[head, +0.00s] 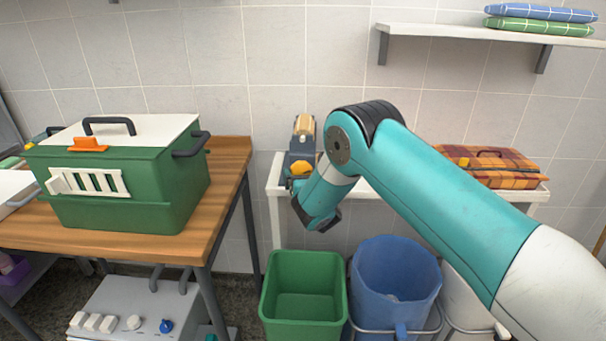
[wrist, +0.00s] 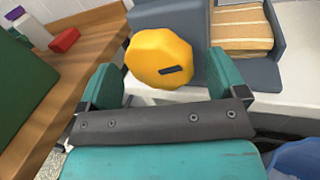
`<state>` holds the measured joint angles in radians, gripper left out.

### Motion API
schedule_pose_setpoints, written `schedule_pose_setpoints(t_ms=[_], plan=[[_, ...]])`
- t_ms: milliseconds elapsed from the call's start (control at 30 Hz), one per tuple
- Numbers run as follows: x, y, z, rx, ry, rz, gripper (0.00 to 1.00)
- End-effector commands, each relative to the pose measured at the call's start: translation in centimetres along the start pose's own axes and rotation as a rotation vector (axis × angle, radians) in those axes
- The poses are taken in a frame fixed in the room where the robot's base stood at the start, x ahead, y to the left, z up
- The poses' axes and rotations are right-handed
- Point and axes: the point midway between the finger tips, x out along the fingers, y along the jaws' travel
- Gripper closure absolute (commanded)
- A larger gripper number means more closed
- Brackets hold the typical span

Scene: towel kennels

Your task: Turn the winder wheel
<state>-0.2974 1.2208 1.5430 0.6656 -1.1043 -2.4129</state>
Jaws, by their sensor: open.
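The winder wheel is a yellow knob (wrist: 160,58) with a dark slot-like mark on its face. In the wrist view it shows between and just beyond the fingers of my gripper (wrist: 163,85), which are open. In the head view the yellow wheel (head: 300,167) is partly covered by my arm. The winder (head: 303,145) is a grey-blue body on the white bench, holding a tan striped roll (wrist: 241,27). In the head view my gripper hangs in front of the winder, its fingertips mostly hidden. I cannot tell whether a finger touches the wheel.
A green kennel box (head: 122,185) stands on the wooden table (head: 232,160) at left. A green bin (head: 303,290) and a blue bin (head: 394,283) stand below the white bench (head: 277,178). A plaid case (head: 492,165) lies at right. Folded towels (head: 540,20) lie on a wall shelf.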

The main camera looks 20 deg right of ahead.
Motion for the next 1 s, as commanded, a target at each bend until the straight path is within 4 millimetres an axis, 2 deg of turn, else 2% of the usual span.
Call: schedule_pose_setpoints(t_ms=[167, 267, 400, 733, 1000], plan=[[0.0, -0.02, -0.03, 0.0, 0.001, -0.001, 0.1], [-0.01, -0.03, -0.02, 0.0, 0.001, -0.001, 0.28], [-0.01, -0.03, -0.01, 0.0, 0.0, -0.001, 0.59], [-0.01, -0.06, -0.28, 0.032, -0.012, 0.0, 0.59], [0.02, -0.08, -0.92, 0.18, -0.064, 0.006, 0.59]])
